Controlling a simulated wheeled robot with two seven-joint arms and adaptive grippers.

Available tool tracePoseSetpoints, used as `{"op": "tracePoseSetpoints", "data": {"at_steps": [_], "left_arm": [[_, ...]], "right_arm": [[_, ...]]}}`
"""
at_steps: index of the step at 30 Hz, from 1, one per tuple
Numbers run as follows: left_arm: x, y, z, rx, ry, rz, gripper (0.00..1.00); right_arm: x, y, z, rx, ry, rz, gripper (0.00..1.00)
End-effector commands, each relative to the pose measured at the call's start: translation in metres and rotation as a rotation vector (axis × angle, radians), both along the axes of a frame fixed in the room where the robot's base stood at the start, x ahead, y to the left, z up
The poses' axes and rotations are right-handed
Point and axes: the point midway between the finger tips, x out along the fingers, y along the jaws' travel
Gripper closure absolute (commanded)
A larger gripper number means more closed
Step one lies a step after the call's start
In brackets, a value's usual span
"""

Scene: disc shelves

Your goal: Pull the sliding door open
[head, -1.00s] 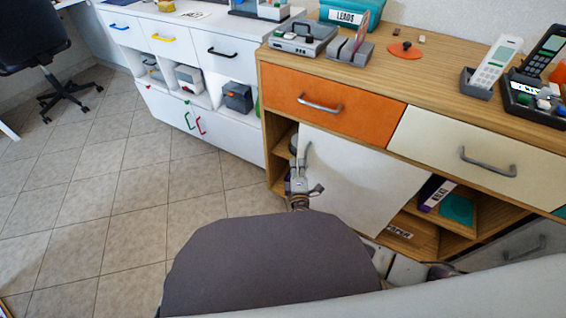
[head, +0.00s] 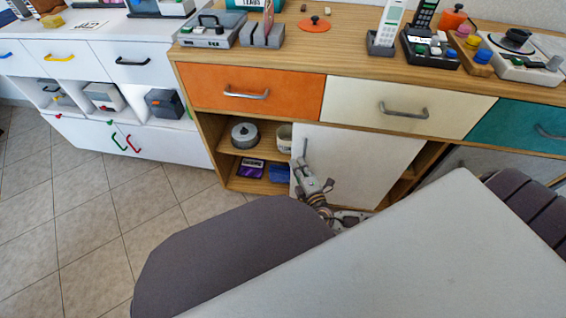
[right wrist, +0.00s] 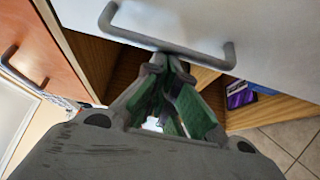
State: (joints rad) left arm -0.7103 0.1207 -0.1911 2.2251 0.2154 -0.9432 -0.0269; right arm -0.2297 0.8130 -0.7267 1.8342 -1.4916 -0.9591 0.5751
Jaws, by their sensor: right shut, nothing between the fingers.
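The white sliding door (head: 358,158) stands in the lower part of the wooden cabinet, with an open compartment to its left. Its grey bar handle (head: 305,148) is near its left edge. It also shows close up in the right wrist view (right wrist: 170,40). My right gripper (head: 302,163) is shut and empty, with its fingertips (right wrist: 168,65) right at the handle's bar. I cannot tell whether they touch it. My left gripper is not in view.
In the open compartment are a round grey tin (head: 245,135), a purple box (head: 250,168) and a blue item (head: 279,173). Above are orange (head: 230,85) and cream (head: 385,108) drawers. A white cabinet (head: 150,140) stands left. Tiled floor is free at the left.

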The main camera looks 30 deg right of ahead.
Motion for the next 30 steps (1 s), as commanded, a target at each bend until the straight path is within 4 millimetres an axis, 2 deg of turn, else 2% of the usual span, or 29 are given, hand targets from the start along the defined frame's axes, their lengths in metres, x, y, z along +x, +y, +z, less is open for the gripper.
{"op": "tracePoseSetpoints", "data": {"at_steps": [3, 9, 30], "left_arm": [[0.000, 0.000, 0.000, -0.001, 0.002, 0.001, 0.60], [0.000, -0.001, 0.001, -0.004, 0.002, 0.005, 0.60], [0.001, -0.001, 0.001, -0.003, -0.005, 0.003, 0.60]], "right_arm": [[-0.010, -0.013, 0.000, -0.003, 0.001, 0.001, 1.00], [-0.018, -0.025, 0.000, -0.001, 0.000, -0.001, 1.00], [-0.015, -0.025, 0.000, 0.000, -0.001, -0.001, 1.00]]}}
